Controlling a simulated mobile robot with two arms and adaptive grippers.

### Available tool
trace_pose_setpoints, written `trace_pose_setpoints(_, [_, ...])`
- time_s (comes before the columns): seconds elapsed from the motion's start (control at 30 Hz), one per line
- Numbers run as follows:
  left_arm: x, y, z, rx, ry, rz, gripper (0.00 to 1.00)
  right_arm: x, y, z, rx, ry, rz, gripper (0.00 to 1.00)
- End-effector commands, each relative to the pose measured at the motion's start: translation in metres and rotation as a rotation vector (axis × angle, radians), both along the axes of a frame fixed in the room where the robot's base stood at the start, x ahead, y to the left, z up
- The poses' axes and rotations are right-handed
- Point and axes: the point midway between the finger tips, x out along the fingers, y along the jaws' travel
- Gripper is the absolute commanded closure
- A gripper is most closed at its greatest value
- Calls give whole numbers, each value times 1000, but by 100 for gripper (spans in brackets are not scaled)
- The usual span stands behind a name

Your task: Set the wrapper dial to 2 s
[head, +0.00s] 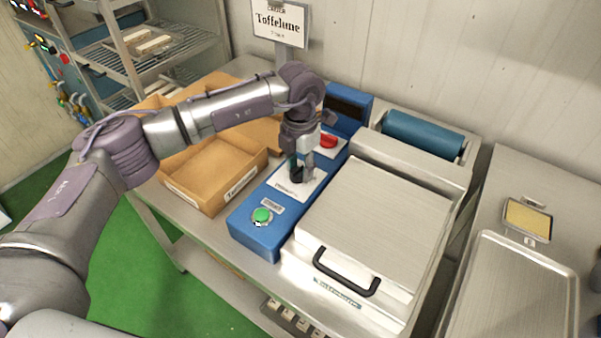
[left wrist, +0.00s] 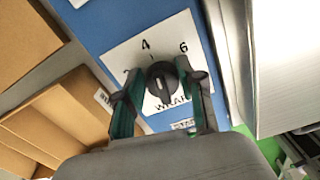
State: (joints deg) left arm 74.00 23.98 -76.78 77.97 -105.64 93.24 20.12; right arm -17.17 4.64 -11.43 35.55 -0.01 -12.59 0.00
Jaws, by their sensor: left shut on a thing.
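The wrapper dial (left wrist: 163,84) is a black round knob on a white plate (left wrist: 125,52) in the left wrist view. The figures 4 and 6 show above it; the figure at the left is partly hidden by a finger. My left gripper (left wrist: 162,98) is shut on the dial, with a finger on each side. In the head view my left gripper (head: 301,172) reaches down onto the blue control box (head: 247,232) and partly hides the dial. My right gripper is not in view.
A green button (head: 262,215) and a red button (head: 328,141) sit on the box either side of the dial. Cardboard trays (head: 205,190) stand to the left. A steel machine with a lid (head: 375,215) and black handle (head: 345,284) stands close on the right.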

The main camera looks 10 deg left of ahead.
Motion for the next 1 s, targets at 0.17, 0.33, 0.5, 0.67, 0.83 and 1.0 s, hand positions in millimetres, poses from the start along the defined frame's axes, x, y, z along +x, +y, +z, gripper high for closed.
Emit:
trace_pose_setpoints(0.17, [2, 1, -2, -1, -4, 167, 96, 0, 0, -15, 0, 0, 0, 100])
trace_pose_setpoints(0.33, [2, 3, -1, -3, -5, 328, 96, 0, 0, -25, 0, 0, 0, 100])
trace_pose_setpoints(0.5, [2, 4, -1, -1, -5, 490, 96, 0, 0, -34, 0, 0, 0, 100])
trace_pose_setpoints(0.67, [2, 6, -1, -3, -4, 642, 96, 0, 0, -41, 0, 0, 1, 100])
trace_pose_setpoints(0.83, [2, 7, 0, -3, -4, 802, 96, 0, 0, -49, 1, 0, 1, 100])
trace_pose_setpoints(1.0, [2, 8, 1, -4, -4, 948, 96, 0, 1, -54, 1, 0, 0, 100])
